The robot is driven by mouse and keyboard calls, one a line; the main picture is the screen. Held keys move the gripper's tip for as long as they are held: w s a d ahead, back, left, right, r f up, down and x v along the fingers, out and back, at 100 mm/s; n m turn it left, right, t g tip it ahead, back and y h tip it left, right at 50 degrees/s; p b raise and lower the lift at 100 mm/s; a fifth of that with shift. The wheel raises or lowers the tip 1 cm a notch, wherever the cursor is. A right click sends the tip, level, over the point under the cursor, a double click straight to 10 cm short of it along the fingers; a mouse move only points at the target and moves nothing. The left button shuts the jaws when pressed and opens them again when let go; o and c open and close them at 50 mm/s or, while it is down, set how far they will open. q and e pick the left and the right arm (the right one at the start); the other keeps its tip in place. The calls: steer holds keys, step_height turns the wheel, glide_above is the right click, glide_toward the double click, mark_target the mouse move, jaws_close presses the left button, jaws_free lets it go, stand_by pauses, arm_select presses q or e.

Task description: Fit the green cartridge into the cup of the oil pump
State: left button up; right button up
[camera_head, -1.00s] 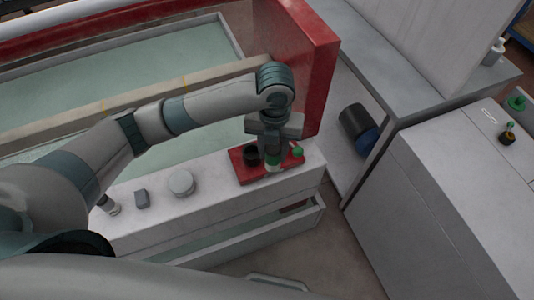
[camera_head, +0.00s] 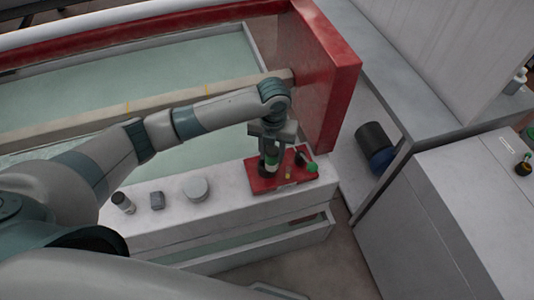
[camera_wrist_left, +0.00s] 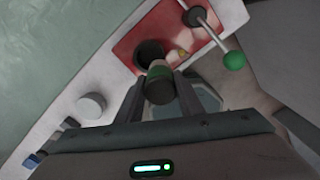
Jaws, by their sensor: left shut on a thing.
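The green cartridge (camera_wrist_left: 160,82), dark with a green band and a pale end, is held between the two fingers of my left gripper (camera_wrist_left: 162,100). In the head view my left gripper (camera_head: 270,150) points down over the red base of the oil pump (camera_head: 262,187). The black cup (camera_wrist_left: 149,52) shows in the left wrist view just beyond the cartridge's pale end, which overlaps its near rim in the picture. Whether they touch I cannot tell. In the head view the gripper and cartridge mostly hide the cup. My right gripper is out of view.
The pump's lever with a green ball (camera_wrist_left: 234,62) stands beside the cup; the ball also shows in the head view (camera_head: 313,168). A round grey knob (camera_head: 195,188) and small items sit left on the white ledge. A red panel (camera_head: 325,80) rises behind.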

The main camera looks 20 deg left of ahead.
arm_select(q)
steer(key=shift+w+a+f, duration=0.9)
steer(key=shift+w+a, duration=0.15)
steer(key=shift+a, duration=0.05)
steer(key=shift+f+p, duration=0.1)
steer(key=shift+p, duration=0.2)
step_height(320, 180, down, 3)
steer(key=shift+f+p, duration=0.2)
steer(key=shift+p, duration=0.5)
steer(key=shift+f, duration=0.2)
steer(key=shift+f, duration=0.1)
steer(key=o, duration=1.1)
steer(key=shift+o, duration=0.2)
